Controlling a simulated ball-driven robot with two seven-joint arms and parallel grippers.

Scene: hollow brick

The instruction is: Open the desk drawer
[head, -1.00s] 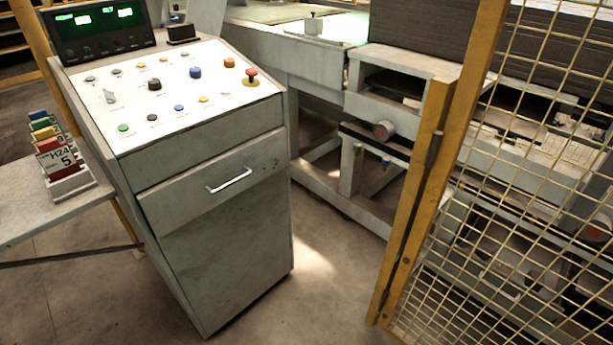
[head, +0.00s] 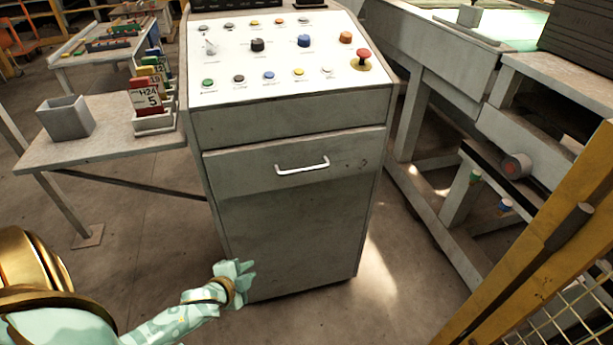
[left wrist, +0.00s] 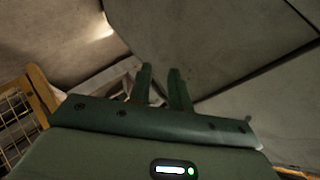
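The desk drawer (head: 240,172) is a worn grey front panel in the control desk, with a white bar handle (head: 302,166) at its middle. It looks shut or nearly shut. My left gripper (head: 247,270) is low in front of the desk's lower left part, well below the handle and apart from it. In the left wrist view its two dark fingers (left wrist: 162,85) stand apart with nothing between them. Grey panels with dark seams fill the view beyond them; the handle does not show there. My right gripper is not in view.
The sloped control panel (head: 220,70) with knobs and a red button tops the desk. A side table (head: 95,150) at left holds a grey bin (head: 65,118) and a card rack (head: 153,122). Machinery and a yellow fence post (head: 540,260) stand at right. Floor before the desk is clear.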

